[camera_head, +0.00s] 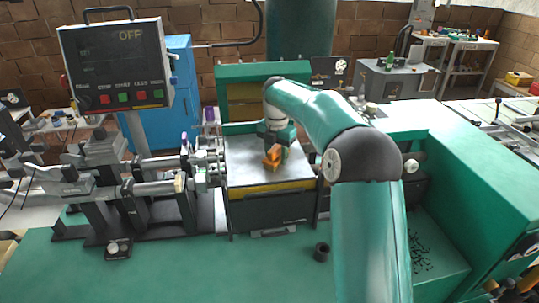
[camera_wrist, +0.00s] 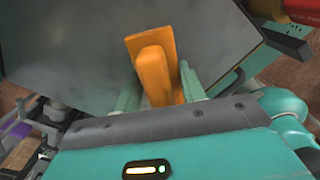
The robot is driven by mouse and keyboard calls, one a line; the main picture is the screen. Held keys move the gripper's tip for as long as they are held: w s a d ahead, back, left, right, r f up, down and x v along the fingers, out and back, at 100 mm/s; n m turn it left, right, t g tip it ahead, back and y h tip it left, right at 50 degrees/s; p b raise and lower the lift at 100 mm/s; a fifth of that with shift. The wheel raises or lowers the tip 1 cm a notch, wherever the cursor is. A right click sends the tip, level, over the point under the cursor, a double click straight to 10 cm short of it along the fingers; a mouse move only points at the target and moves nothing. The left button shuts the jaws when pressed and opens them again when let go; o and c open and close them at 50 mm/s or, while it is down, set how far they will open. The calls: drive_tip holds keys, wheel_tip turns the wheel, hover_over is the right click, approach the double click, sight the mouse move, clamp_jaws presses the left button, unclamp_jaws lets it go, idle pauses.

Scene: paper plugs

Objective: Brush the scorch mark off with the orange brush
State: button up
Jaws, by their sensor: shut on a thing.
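The orange brush (camera_head: 272,157) is in my gripper (camera_head: 278,148), over the grey metal plate (camera_head: 245,168) of the machine in the head view. In the wrist view the orange brush (camera_wrist: 157,68) stands between the two teal fingers of my gripper (camera_wrist: 160,90), which are shut on it. The grey plate (camera_wrist: 75,45) fills the space behind it, with faint hazy patches. I cannot tell whether the brush touches the plate. No distinct scorch mark shows in either view; the brush and gripper hide part of the plate.
A control panel (camera_head: 117,65) reading OFF stands at the left. Clamps and shafts (camera_head: 110,185) sit left of the plate. A green machine housing (camera_head: 465,170) is at the right. A small dark cylinder (camera_head: 321,252) stands on the green surface (camera_head: 200,275) in front.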

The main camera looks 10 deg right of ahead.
sight(258, 166)
drive_tip(key=shift+a+r, duration=0.1)
drive_tip(key=shift+a, duration=1.4)
drive_tip(key=shift+a, duration=1.4)
drive_tip(key=shift+d, duration=3)
drive_tip(key=shift+a, duration=3.1)
